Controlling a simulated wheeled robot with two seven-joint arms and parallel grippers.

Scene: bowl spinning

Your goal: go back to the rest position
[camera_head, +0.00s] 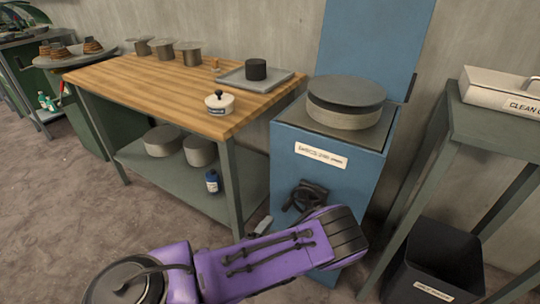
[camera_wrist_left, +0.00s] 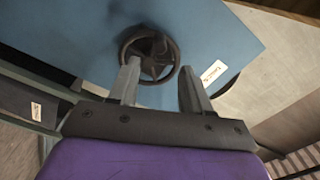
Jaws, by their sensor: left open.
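My left arm's purple link reaches in from the bottom of the head view. My left gripper (camera_wrist_left: 158,78) is open and empty in the left wrist view, its two grey fingers spread apart. Beyond the fingers is a dark spoked wheel (camera_wrist_left: 149,52) on the front of a blue cabinet (camera_wrist_left: 215,35). The wheel (camera_head: 305,196) also shows in the head view, low on the cabinet (camera_head: 310,175). Nothing is held between the fingers; whether either finger touches the wheel cannot be told. In the head view my arm hides most of the gripper. My right gripper is not in view.
A round metal drum (camera_head: 346,102) with a dark top sits on the cabinet. A wood-topped bench (camera_head: 150,82) with pots stands left. A grey stand (camera_head: 500,120) with a white box (camera_head: 495,88) stands right, a black bin (camera_head: 440,262) below. Floor at left is clear.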

